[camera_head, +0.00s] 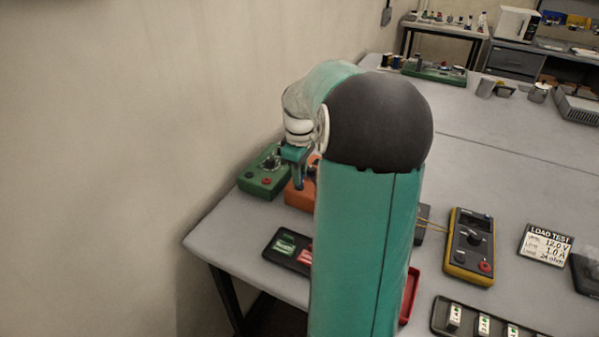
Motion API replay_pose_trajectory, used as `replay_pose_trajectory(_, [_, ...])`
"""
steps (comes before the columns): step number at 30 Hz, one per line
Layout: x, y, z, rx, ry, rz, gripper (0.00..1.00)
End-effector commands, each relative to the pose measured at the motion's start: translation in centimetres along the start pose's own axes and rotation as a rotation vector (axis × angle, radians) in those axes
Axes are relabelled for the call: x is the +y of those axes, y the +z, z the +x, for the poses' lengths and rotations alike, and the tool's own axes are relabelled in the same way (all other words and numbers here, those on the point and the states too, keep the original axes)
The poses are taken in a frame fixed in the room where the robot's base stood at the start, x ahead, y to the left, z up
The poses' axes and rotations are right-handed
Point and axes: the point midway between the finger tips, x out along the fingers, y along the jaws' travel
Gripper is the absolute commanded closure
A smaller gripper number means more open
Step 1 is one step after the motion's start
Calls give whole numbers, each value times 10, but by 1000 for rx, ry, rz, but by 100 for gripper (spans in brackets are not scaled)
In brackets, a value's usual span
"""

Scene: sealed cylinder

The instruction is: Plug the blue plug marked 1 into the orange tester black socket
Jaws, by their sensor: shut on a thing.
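My gripper (298,168) is at the left part of the table, over the orange tester. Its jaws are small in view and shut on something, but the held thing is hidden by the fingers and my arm. The orange tester (297,196) shows only its left part; my teal arm hides the rest. Its black socket cannot be made out. I cannot make out the blue plug marked 1 or its number, nor tell whether anything is in the socket.
A green box (262,182) with a red button stands left of the tester. A black tray (282,252) holds green and red pieces. A yellow multimeter (470,245), a LOAD TEST sign (545,245) and a black rack (440,316) lie right.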

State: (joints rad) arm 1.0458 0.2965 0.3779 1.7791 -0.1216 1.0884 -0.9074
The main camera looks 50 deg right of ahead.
Motion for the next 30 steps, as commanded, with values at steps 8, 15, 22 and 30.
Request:
replay_pose_trajectory(8, [0, 0, 4, 0, -1, 0, 100])
replay_pose_trajectory(15, [0, 0, 4, 0, 0, 0, 54])
replay_pose_trajectory(22, [0, 0, 3, 0, 0, 0, 54])
replay_pose_trajectory(30, [0, -1, -30, 2, 4, -1, 54])
